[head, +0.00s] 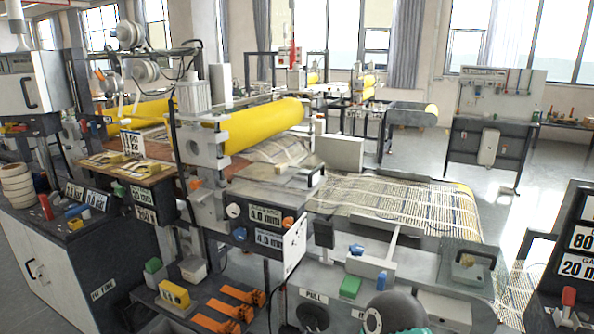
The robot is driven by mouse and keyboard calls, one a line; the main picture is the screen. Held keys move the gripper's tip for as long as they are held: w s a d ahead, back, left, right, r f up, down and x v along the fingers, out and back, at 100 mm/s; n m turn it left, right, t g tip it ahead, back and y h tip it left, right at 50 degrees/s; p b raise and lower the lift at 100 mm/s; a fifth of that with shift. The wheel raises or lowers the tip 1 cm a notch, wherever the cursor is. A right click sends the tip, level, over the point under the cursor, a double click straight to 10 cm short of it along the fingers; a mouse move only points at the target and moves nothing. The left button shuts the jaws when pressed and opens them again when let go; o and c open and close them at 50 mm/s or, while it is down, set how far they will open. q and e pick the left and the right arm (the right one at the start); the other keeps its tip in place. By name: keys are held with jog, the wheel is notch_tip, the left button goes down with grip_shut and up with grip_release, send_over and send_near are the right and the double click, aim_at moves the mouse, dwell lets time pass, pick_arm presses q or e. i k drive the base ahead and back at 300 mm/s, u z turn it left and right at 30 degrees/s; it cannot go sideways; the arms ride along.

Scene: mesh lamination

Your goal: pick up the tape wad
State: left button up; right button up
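I cannot make out the tape wad for certain. A small tan lump (467,260) shows at the grey guard with a black handle, at the right end of the machine's front; it is too small to tell whether it is the wad. Neither of my grippers can be made out in the head view.
The laminating machine with its yellow roller (258,125) and patterned mesh web (400,205) fills the middle. A stack of tape rolls (16,185) stands on the left cabinet. Orange-handled tools (235,308) lie low in front. A dark sign panel (575,255) stands at right. Floor behind is open.

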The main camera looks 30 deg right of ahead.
aim_at(280, 168)
jog(key=z, duration=0.05)
jog(key=i, duration=1)
jog(key=u, duration=0.05)
